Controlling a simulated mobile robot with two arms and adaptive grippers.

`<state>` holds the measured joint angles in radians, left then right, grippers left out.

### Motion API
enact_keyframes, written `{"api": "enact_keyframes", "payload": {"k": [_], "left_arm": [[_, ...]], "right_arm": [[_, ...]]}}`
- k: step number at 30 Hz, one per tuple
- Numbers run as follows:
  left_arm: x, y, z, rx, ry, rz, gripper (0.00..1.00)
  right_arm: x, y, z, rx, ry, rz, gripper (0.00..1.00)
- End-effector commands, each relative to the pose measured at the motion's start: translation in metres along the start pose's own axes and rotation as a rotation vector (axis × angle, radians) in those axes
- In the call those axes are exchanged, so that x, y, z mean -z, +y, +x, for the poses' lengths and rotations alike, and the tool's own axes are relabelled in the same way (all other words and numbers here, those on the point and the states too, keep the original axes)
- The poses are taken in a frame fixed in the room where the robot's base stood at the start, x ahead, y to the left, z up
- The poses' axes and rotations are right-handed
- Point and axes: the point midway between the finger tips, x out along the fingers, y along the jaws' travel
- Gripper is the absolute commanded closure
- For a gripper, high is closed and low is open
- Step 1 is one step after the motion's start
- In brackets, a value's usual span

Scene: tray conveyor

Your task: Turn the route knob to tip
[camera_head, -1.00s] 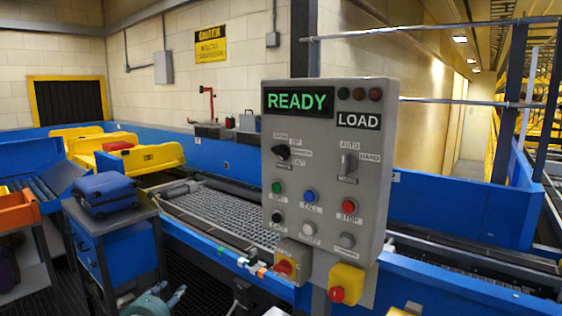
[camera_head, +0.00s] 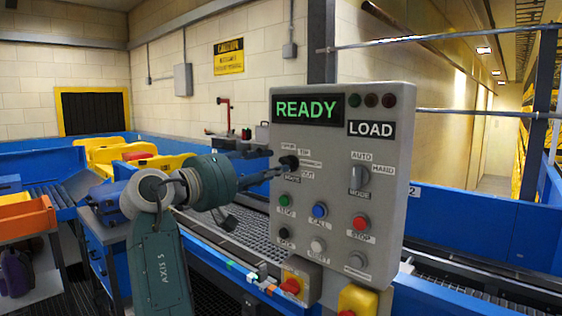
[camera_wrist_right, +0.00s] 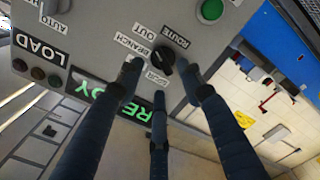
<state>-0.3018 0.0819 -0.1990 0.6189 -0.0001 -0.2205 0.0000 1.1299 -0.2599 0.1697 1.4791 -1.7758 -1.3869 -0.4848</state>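The grey control panel (camera_head: 335,235) carries the black route knob (camera_head: 289,162) at its upper left, with small labels around it. In the right wrist view the knob (camera_wrist_right: 168,57) has ROUTE, OUT and BRANCH labels beside it. My right gripper (camera_head: 272,172) is just left of the knob in the head view. In the right wrist view its fingers (camera_wrist_right: 160,76) are spread apart around the knob area, with visible gaps to the knob. The gripper is open and holds nothing. The knob's exact pointing is hard to read. My left gripper is not in view.
The panel reads READY and LOAD. A mode knob (camera_head: 360,175), green button (camera_head: 284,200), blue button (camera_head: 320,210) and red button (camera_head: 361,222) sit close by. A conveyor (camera_head: 255,240) runs behind. Yellow trays (camera_head: 125,155) stand at the left.

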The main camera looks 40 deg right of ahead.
Motion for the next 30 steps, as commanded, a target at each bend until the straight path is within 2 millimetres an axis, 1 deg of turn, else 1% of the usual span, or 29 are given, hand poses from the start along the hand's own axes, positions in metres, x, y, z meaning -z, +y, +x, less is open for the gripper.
{"api": "enact_keyframes", "payload": {"k": [1,3,7,12,19,20,21,25,30], "left_arm": [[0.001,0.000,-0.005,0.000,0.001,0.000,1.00],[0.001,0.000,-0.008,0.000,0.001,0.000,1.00],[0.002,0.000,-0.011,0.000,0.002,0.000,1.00],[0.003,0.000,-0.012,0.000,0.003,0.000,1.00],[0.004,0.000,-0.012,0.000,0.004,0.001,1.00],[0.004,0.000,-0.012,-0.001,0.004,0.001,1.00],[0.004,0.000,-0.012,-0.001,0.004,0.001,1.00],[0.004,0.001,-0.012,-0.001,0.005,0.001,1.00],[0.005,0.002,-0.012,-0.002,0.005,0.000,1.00]], "right_arm": [[0.001,0.002,0.010,-0.001,-0.002,-0.001,0.62],[0.000,0.002,0.021,-0.001,-0.001,-0.001,0.62],[0.001,0.001,0.036,0.000,0.000,-0.001,0.62],[0.001,0.000,0.043,0.000,0.002,-0.001,0.62],[0.000,-0.001,0.044,0.000,0.002,-0.001,0.62],[0.000,-0.001,0.044,0.000,0.002,-0.001,0.67],[0.000,-0.001,0.044,0.000,0.002,-0.001,0.74],[0.000,-0.001,0.044,0.000,0.002,-0.001,1.00],[0.000,-0.001,0.044,0.001,0.002,-0.003,1.00]]}}
